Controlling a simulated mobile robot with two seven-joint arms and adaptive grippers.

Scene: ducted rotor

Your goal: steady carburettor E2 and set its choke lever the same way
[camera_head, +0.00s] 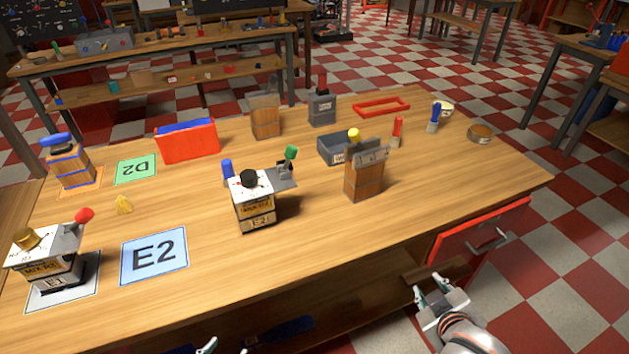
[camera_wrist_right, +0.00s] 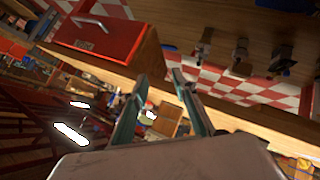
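Carburettor E2 (camera_head: 256,212) stands upright near the middle of the workbench, with a white top, a black round knob (camera_head: 249,178) and a green-tipped lever (camera_head: 290,155) raised at its right side. A blue mat marked E2 (camera_head: 154,256) lies bare to its left. A similar carburettor (camera_head: 48,262) with a brass knob and red-tipped lever stands on a white mat at far left. My right gripper (camera_head: 432,286) is open and empty in front of the bench, by the red drawer. In the wrist view its fingers (camera_wrist_right: 160,105) are apart. Only the left gripper's tips (camera_head: 225,348) show, apart, at the bottom edge.
A wooden block-like unit (camera_head: 364,180) stands right of carburettor E2, with a grey bin (camera_head: 336,150) behind it. A red drawer (camera_head: 480,236) juts from the bench front. The bench front between the mat and carburettor is clear.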

